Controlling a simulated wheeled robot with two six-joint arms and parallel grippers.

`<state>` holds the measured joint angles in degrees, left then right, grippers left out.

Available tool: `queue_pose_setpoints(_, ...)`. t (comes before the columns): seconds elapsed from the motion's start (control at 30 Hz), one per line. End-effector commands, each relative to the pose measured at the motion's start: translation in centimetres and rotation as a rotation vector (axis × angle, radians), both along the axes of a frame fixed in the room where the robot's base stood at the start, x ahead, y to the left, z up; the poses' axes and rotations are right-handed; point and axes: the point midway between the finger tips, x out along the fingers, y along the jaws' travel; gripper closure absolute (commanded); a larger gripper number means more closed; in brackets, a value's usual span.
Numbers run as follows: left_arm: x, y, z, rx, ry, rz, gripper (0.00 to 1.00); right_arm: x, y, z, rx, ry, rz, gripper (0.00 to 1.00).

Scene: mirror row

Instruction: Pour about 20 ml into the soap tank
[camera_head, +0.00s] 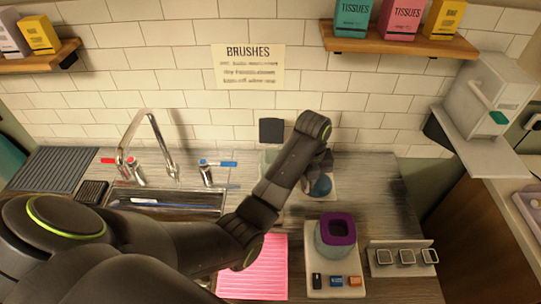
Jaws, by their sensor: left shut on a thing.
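My left arm reaches across the counter from the left. Its gripper (322,168) points down, shut on a round dark blue thing (320,187), mostly hidden by the gripper, above or on a pale board. A pale green see-through vessel with a purple square rim (338,229) stands upright on a white base (335,287) at the front right, its mouth open upward. Another pale greenish thing (268,158) shows partly behind my arm, below a dark panel (271,131). I cannot tell which is the soap tank. No liquid stream is visible. My right gripper is out of view.
A sink (165,203) with a tap (150,140) lies at the left. A pink striped cloth (262,268) lies at the front. A white rack with several square rings (401,257) stands right of the purple-rimmed vessel. A white dispenser (485,100) hangs at the right.

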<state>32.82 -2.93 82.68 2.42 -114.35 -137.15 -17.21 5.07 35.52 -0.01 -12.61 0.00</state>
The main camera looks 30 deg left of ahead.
Motion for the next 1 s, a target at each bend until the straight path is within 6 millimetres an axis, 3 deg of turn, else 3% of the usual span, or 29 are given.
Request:
queue_pose_setpoints(0.33,0.0,1.6,0.7,-0.160,-0.011,0.006,1.00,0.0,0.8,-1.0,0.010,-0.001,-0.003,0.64)
queue_pose_setpoints(0.57,-0.1,3.1,2.4,-0.309,-0.020,0.006,1.00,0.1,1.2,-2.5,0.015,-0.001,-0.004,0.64)
queue_pose_setpoints(0.7,-0.1,4.0,4.7,-0.398,-0.027,0.006,1.00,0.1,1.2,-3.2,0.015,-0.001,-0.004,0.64)
queue_pose_setpoints(0.8,-0.1,4.6,5.9,-0.463,-0.033,0.006,1.00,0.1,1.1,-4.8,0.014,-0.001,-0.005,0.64)
queue_pose_setpoints(0.9,0.0,5.5,4.3,-0.524,-0.039,0.006,1.00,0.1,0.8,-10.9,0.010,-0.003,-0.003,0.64)
queue_pose_setpoints(1.0,0.0,6.2,5.2,-0.592,-0.043,0.008,1.00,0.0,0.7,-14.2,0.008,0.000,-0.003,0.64)
